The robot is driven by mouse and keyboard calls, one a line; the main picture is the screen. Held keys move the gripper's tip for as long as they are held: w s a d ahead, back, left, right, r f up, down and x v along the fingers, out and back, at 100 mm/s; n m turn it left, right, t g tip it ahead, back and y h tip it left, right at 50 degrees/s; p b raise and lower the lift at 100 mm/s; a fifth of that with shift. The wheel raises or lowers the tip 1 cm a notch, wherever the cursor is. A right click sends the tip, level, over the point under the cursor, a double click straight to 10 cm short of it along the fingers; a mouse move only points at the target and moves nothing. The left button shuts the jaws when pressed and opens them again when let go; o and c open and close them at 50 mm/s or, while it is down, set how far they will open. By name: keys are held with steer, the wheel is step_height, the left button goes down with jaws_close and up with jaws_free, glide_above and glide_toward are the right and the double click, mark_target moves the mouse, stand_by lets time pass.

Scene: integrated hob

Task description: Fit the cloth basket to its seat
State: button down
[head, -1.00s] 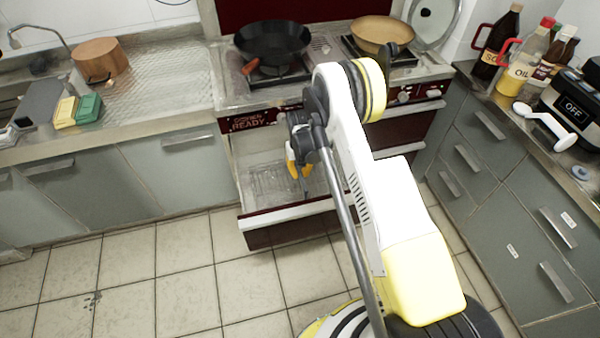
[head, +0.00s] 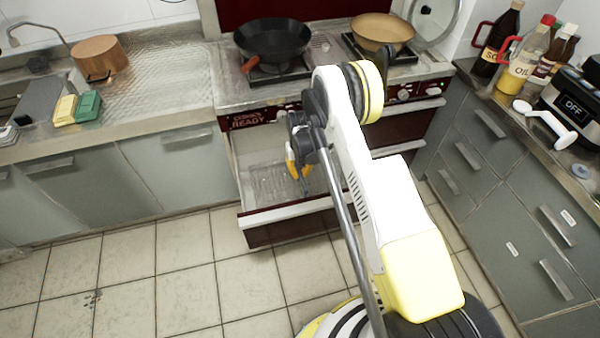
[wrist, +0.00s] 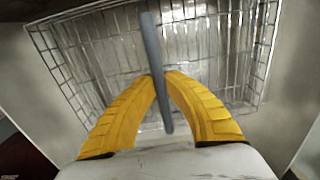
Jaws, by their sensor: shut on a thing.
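The wire basket (wrist: 105,60) lies inside the open drawer under the hob; its mesh also shows faintly in the head view (head: 268,184). My gripper (wrist: 162,76) is above it, its two yellow fingers closed on a slim grey bar (wrist: 152,40). The bar crosses over the basket and looks like its handle, but I cannot tell where its ends join. In the head view my gripper (head: 297,168) hangs down into the drawer, partly hidden by my arm. I cannot make out the seat or whether the basket touches the drawer floor.
The open drawer (head: 290,214) has a pale front rail and light inner walls close around the basket. Above it, the hob holds a black pan (head: 272,40) and a tan pan (head: 383,30). Grey cabinets (head: 170,170) stand to the left; the tiled floor in front is clear.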

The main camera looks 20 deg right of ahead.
steer(key=shift+f, duration=0.25)
steer(key=c, duration=1.4)
jaws_free()
step_height(320, 180, up, 12)
steer(key=shift+r, duration=0.1)
